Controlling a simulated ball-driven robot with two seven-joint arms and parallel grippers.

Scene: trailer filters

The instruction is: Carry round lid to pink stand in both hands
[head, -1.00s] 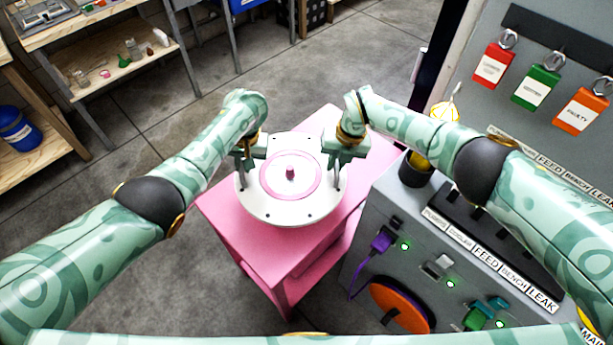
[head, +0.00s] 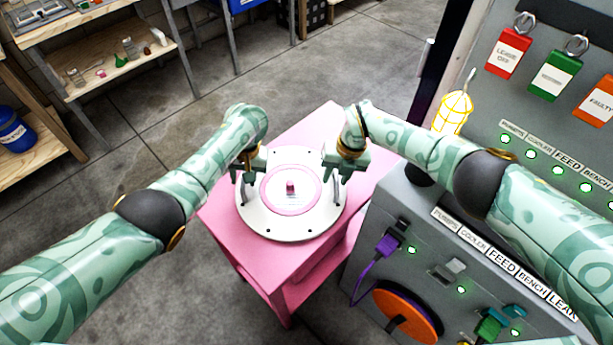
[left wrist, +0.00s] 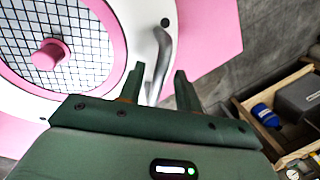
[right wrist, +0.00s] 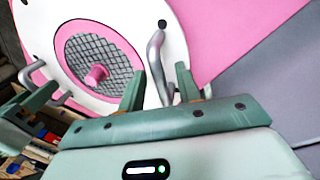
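The round lid (head: 290,227) is a white disc with a pink ring, a mesh centre and a pink knob, and it lies on top of the pink stand (head: 228,220). It has a grey bar handle on each side. My left gripper (head: 247,176) is open at the lid's left handle (left wrist: 160,55), fingers apart on either side of the bar. My right gripper (head: 343,172) is open at the right handle (right wrist: 155,62), with a gap between bar and fingers. Both wrist views show the lid, in the left (left wrist: 135,20) and the right (right wrist: 35,30).
A grey panel cabinet (head: 375,290) with plugs and an orange disc stands close at the stand's right. A yellow caged lamp (head: 452,110) is behind it. Wooden shelves (head: 120,75) and a blue container (head: 15,130) are at the left. The floor left of the stand is clear.

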